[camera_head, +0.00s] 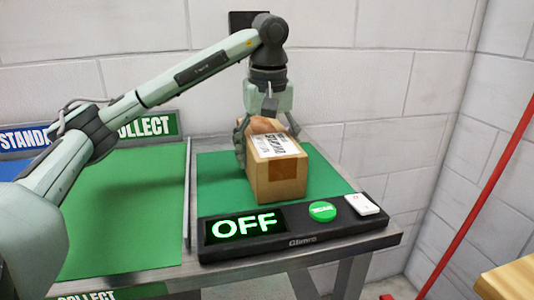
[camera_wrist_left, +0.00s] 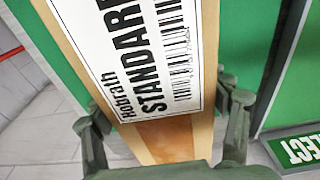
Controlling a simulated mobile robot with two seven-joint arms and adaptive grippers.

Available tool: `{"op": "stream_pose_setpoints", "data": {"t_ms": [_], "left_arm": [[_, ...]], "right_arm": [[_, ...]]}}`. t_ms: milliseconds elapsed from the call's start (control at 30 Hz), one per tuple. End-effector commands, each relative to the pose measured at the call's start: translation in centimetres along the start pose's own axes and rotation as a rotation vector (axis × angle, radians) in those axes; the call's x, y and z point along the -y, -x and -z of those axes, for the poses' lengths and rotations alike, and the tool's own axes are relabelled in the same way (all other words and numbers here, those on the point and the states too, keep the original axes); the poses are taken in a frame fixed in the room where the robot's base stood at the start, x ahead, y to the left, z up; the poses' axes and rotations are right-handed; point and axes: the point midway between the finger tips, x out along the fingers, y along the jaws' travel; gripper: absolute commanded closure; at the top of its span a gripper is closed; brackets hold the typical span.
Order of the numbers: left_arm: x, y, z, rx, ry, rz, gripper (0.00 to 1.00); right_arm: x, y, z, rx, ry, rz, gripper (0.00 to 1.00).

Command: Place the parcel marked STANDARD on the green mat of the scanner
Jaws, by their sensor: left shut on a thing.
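The cardboard parcel (camera_head: 278,178) has a white label, and the left wrist view shows STANDARD printed on it (camera_wrist_left: 150,60). My left gripper (camera_head: 267,133) comes from above and is shut on the parcel, with one finger on each side in the left wrist view (camera_wrist_left: 167,103). The parcel is over the green mat of the scanner (camera_head: 222,182), near its middle. I cannot tell whether its underside touches the mat. Part of the mat is hidden behind the parcel. My right gripper is not in view.
The scanner's black front panel (camera_head: 295,243) has a lit OFF display (camera_head: 243,224), a green round button (camera_head: 322,211) and a white card-like piece (camera_head: 362,204). A larger green surface (camera_head: 130,215) lies left, past a metal divider (camera_head: 187,195). A block wall stands behind.

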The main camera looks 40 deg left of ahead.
Motion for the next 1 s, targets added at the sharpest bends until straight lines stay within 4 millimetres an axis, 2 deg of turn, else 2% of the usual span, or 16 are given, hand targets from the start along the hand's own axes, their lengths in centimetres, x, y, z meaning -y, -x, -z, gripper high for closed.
{"op": "stream_pose_setpoints", "data": {"t_ms": [367, 400, 533, 867, 1000], "left_arm": [[0.0, -0.1, 0.0, -0.002, 0.000, -0.002, 0.82], [0.0, -0.1, 0.0, -0.001, 0.000, 0.000, 0.20], [0.0, -0.1, 0.0, -0.001, 0.000, 0.000, 0.04], [0.0, -0.1, 0.0, -0.001, 0.000, -0.001, 0.04], [-0.1, 0.5, 0.1, -0.003, 0.000, -0.003, 0.04]], "right_arm": [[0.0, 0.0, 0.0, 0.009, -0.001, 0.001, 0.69], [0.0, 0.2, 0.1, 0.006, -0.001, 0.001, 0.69], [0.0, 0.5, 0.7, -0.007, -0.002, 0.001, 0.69], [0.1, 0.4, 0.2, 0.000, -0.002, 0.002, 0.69], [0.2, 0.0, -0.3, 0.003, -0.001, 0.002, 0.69]]}}
